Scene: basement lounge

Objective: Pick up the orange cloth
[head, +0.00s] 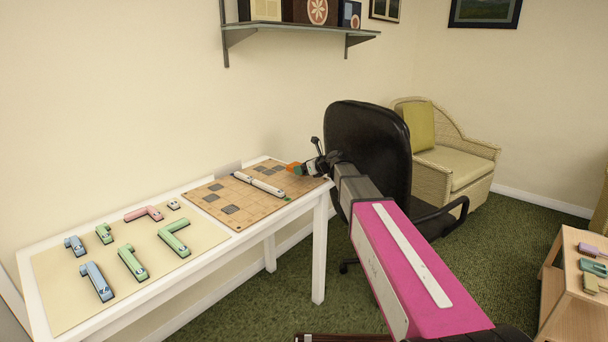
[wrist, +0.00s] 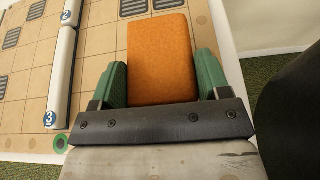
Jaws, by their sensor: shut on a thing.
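The orange cloth (wrist: 160,60) is a flat-looking orange block shape between the two green fingers of my gripper (wrist: 161,84) in the wrist view. The fingers are shut on its sides. In the head view a small orange patch of the cloth (head: 294,168) shows at the end of my gripper (head: 308,167), at the right end of the table's tan grid board (head: 243,213). I cannot tell whether the cloth still touches the board.
White numbered pieces (head: 259,184) lie on the board left of my gripper. Several coloured pieces lie on a mat (head: 75,265) on the white table (head: 203,259). A black chair (head: 367,140) stands close to the right. A wall shelf (head: 300,27) hangs above.

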